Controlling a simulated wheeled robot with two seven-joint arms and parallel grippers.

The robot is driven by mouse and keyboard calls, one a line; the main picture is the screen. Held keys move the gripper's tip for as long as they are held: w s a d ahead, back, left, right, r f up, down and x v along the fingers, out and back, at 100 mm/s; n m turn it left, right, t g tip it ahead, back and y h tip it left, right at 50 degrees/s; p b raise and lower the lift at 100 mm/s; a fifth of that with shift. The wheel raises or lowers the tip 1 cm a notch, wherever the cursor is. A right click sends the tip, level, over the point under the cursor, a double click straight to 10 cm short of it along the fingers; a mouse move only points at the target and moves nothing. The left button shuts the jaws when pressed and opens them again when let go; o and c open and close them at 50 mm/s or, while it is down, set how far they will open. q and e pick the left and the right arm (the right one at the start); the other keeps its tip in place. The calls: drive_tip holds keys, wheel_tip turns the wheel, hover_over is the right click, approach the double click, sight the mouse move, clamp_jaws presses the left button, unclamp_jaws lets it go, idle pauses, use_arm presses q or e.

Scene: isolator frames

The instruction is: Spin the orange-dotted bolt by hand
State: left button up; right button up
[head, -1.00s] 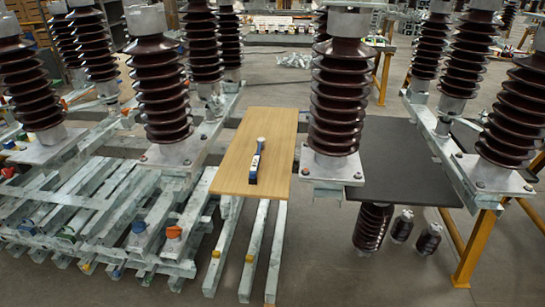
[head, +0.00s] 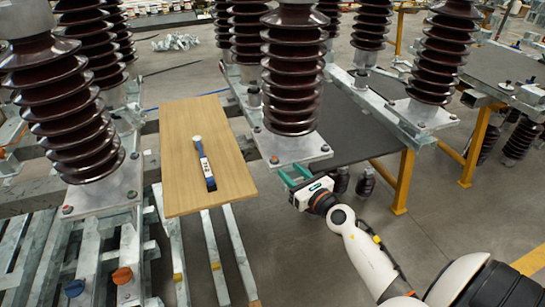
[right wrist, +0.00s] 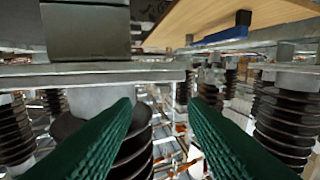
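The orange-dotted bolt (head: 274,159) sits at the near left corner of the metal base plate (head: 300,152) under the middle brown insulator (head: 293,85). My right gripper (head: 293,174) comes in from the lower right, its green fingers just below and right of that bolt. In the right wrist view the two green fingers (right wrist: 162,104) are spread with nothing between them. A grey plate edge (right wrist: 90,72) crosses that view above the fingers. The bolt cannot be made out there. My left gripper is not in view.
A wooden board (head: 178,122) left of the bolt carries a blue-handled tool (head: 204,164). It also shows in the right wrist view (right wrist: 220,36). A dark tabletop (head: 350,130) lies behind the plate. Yellow legs (head: 402,180) stand to the right.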

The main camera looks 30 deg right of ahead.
sight(277, 160)
drive_tip(key=w, duration=0.8)
drive_tip(key=shift+w+a, duration=0.15)
drive_tip(key=shift+a, duration=0.1)
clamp_jaws()
